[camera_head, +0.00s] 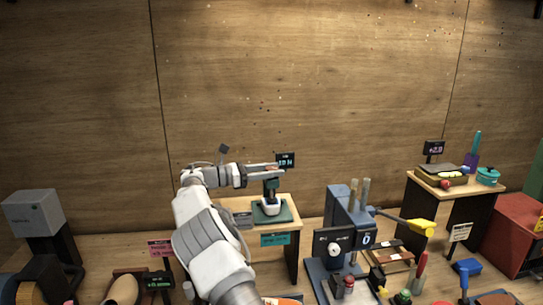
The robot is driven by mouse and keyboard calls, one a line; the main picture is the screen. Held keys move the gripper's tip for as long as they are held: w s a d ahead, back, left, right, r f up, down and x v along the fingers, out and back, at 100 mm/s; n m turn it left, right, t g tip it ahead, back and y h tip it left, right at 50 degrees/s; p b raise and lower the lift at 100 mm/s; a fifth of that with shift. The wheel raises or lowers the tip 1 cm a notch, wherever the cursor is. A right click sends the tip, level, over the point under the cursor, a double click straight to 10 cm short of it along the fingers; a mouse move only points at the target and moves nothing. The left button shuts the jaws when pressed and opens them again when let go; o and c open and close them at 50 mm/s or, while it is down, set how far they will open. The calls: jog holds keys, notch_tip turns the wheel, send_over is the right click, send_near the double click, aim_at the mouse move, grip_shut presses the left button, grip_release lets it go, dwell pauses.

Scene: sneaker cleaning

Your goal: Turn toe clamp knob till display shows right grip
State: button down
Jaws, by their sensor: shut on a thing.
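A white shoe (271,206) sits on a dark green base (258,216) on a small wooden table. A dark clamp post (271,187) rises above it. My gripper (273,170) reaches in from the left at the top of this post and is shut on what seems to be the clamp knob, which is mostly hidden by the fingers. A small black display (286,160) stands just behind the gripper with cyan characters too small to read surely.
A teal label (275,239) hangs on the small table's front. A blue press-like device (345,215) with a yellow-ended lever (420,225) stands to the right. A grey machine (38,213) stands at far left. Several tools crowd the front; the wooden wall behind is bare.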

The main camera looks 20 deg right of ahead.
jog(key=shift+s+f+m+g+p, duration=0.15)
jog(key=shift+m+g+p, duration=0.5)
jog(key=shift+p, duration=0.8)
jog(key=shift+c, duration=1.5)
grip_release()
jog(key=shift+d, duration=0.1)
jog(key=shift+a, duration=0.2)
